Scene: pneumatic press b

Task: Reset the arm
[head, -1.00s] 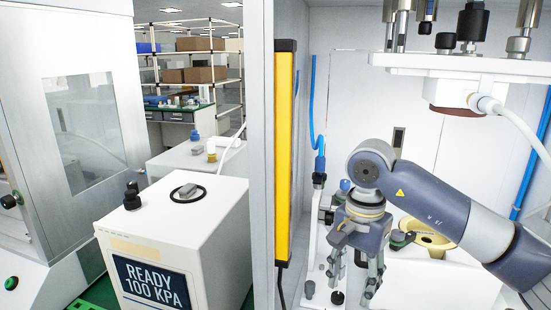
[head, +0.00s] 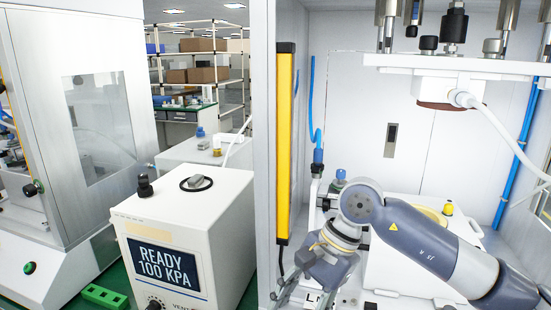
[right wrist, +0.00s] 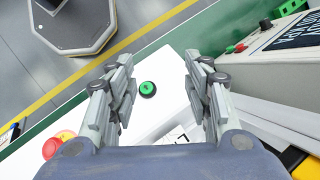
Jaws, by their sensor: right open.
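My right arm (head: 430,240) comes in from the right inside the press enclosure, under the raised press head (head: 440,92). Its gripper (head: 285,287) tilts toward the lower left near the enclosure's front, with its tips at the bottom edge of the head view. In the right wrist view the gripper (right wrist: 160,78) is open, with nothing between its fingers. A green button (right wrist: 147,89) on a white surface shows beyond the gap, apart from the fingers. My left gripper is not in view.
The enclosure's post with a yellow strip (head: 285,140) stands just left of the arm. A white box with a "READY 100 KPA" screen (head: 164,265) stands left of it. A white hose (head: 500,125) hangs at the right.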

